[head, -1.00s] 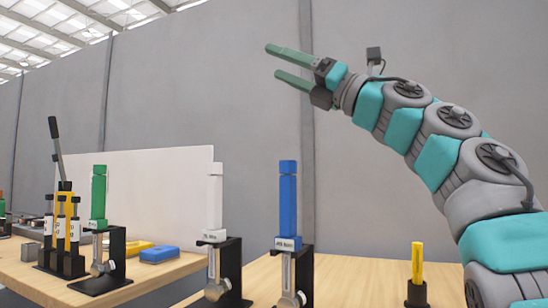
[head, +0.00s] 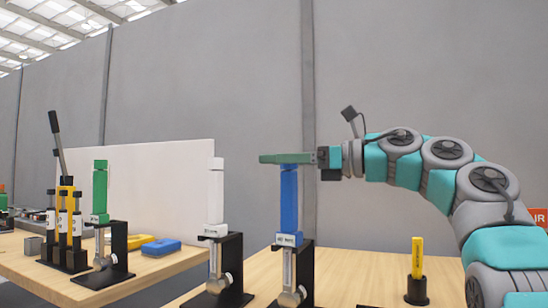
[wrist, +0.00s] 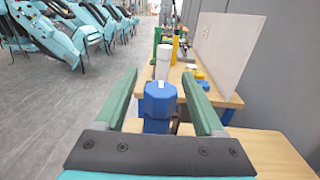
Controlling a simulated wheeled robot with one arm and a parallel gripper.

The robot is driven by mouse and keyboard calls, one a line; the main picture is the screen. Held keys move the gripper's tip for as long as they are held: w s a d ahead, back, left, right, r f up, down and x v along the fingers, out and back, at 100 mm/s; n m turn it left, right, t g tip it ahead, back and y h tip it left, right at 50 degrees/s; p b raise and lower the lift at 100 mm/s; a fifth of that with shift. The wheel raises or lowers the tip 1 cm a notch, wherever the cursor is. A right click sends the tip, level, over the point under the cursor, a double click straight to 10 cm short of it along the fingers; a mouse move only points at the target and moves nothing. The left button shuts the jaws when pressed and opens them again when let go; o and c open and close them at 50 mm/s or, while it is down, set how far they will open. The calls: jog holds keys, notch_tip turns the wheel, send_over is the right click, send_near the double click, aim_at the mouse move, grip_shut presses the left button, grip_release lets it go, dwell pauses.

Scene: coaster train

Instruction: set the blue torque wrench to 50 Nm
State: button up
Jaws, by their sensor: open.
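The blue torque wrench (head: 289,205) stands upright in a black stand (head: 302,268) on the wooden table, handle up. A small label (head: 288,239) sits below its handle, but I cannot read the value. My gripper (head: 287,159) is level at the top of the blue handle, its green fingers overlapping the handle's top in the head view. In the wrist view the blue handle top (wrist: 160,98) lies between the two open fingers (wrist: 161,92), with a gap on each side. The jaws are open and hold nothing.
A white wrench (head: 216,200) stands left of the blue one, and a green wrench (head: 100,190) farther left. A yellow tool (head: 417,258) stands in a black holder to the right. A white panel (head: 160,195) and grey wall are behind.

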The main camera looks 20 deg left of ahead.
jog(key=shift+a, duration=0.65)
grip_shut()
